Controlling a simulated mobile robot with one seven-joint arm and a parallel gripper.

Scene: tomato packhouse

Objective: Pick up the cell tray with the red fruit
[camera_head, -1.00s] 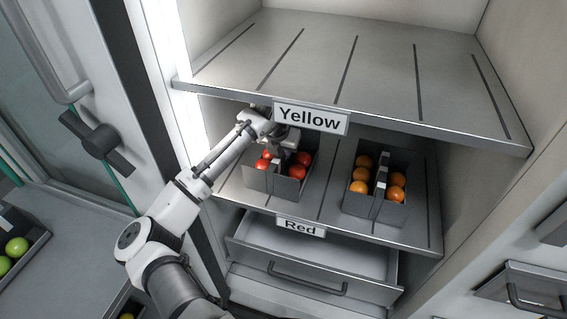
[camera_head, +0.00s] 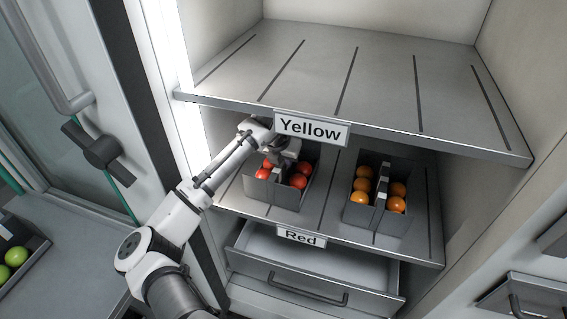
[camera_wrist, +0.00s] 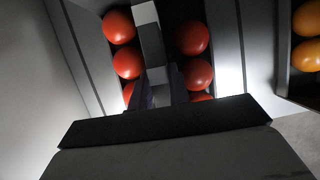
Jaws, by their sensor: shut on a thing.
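The cell tray with the red fruit (camera_head: 288,200) is a dark grey tray on the shelf labelled Red, left of the orange tray. Red tomatoes sit in two rows beside its central divider. In the wrist view, red tomatoes (camera_wrist: 127,62) lie on both sides of the light-and-dark central handle (camera_wrist: 151,45). My gripper (camera_head: 280,160) reaches into the tray from above, under the upper shelf. In the wrist view my gripper (camera_wrist: 160,95) is shut on the tray's central handle. The fingertips are partly hidden by the wrist. I cannot tell whether the tray is clear of the shelf.
A tray of orange fruit (camera_head: 376,219) stands to the right on the same shelf. The empty upper shelf labelled Yellow (camera_head: 350,75) hangs close above my gripper. A drawer (camera_head: 310,282) stands partly open below. A tray of green fruit (camera_head: 38,240) is at left.

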